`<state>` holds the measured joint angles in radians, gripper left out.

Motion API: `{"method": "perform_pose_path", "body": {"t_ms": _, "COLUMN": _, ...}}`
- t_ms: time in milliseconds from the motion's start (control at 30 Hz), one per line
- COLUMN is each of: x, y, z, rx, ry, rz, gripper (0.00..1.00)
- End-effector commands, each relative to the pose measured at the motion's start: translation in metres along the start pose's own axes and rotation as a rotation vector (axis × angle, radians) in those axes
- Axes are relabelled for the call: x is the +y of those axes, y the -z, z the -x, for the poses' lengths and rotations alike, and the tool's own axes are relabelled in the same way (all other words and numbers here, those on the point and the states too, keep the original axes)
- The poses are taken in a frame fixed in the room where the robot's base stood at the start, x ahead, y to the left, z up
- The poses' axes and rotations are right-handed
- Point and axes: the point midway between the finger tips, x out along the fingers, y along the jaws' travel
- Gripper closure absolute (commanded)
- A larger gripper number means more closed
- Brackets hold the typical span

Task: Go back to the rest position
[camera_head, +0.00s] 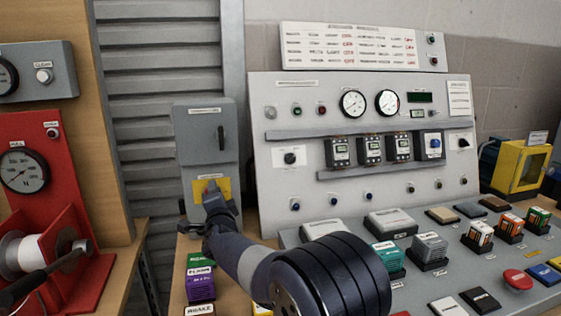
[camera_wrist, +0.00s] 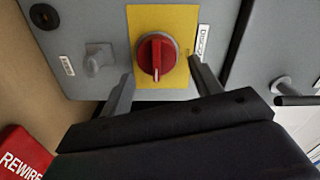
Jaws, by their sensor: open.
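My gripper (camera_head: 212,192) is at the grey disconnect box (camera_head: 205,150), at the left end of the bench in the head view. In the wrist view my gripper (camera_wrist: 160,72) is open, with one finger to each side and a little below a red rotary knob (camera_wrist: 156,57). The knob sits on a yellow plate (camera_wrist: 142,17), and its handle stands upright in that picture. The fingers look apart from the knob, but I cannot tell how deep they reach. In the head view my gripper hides the knob, and part of the yellow plate (camera_head: 224,186) shows.
A grey control panel (camera_head: 300,92) with gauges and meters stands to the right. Colored blocks and a red button (camera_head: 518,279) lie on the bench in front. A red gauge stand with a spool (camera_head: 22,250) is at left. A red "REWIRE" block (camera_wrist: 22,152) shows in the wrist view.

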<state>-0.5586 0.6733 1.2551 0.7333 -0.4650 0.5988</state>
Motion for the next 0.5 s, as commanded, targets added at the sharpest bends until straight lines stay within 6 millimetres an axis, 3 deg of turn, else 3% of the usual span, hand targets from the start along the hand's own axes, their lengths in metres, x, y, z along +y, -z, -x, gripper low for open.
{"method": "perform_pose_path", "body": {"t_ms": 500, "x": -0.0096, "y": 0.0001, "z": 0.0003, "rx": -0.001, "ry": -0.002, "rz": 0.349, "gripper": 0.4}}
